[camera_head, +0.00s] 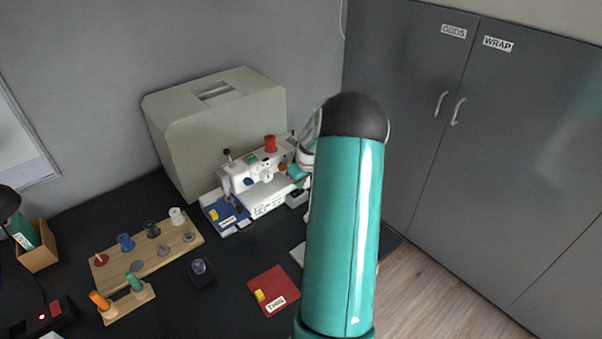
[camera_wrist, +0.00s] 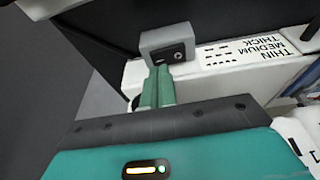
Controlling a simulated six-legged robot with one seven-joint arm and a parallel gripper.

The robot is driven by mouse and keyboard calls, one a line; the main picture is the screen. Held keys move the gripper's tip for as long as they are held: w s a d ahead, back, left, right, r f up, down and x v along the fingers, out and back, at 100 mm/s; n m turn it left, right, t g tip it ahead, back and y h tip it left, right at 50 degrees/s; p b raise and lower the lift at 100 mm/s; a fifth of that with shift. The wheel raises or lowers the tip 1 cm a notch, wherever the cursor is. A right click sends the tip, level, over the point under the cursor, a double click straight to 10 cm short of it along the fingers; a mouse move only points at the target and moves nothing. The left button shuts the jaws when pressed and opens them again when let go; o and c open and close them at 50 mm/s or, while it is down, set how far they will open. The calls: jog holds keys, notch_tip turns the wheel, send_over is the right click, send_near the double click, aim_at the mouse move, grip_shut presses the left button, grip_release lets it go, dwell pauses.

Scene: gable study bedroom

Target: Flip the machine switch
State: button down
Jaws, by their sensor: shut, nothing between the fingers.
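The white sewing machine (camera_head: 262,176) stands on the black desk, in front of a large grey-beige case. In the wrist view its white body (camera_wrist: 225,68) carries a label reading THIN, MEDIUM, THICK. A small grey box with a dark switch panel (camera_wrist: 151,41) sits at the machine's end. My gripper (camera_wrist: 159,72) is shut and empty, its green fingertips right at the lower edge of the grey box. I cannot tell whether they touch it. In the head view my arm hides part of the machine's right end and most of the gripper. The switch's position is unclear.
The grey-beige case (camera_head: 225,125) stands close behind the machine. A wooden spool rack (camera_head: 185,240) and a red booklet (camera_head: 270,279) lie on the desk to the left and front. Grey cabinets (camera_head: 490,140) stand at the right, with open wooden floor before them.

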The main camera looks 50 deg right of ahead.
jog(key=shift+d+f, duration=0.1)
jog(key=shift+f, duration=0.4)
jog(key=shift+d+f+y, duration=0.1)
jog(key=shift+f+y, duration=0.15)
jog(key=shift+y, duration=0.05)
jog(key=shift+w+a+r, duration=0.15)
jog(key=shift+a+r, duration=0.1)
jog(key=shift+a, duration=0.5)
jog(key=shift+r, duration=0.1)
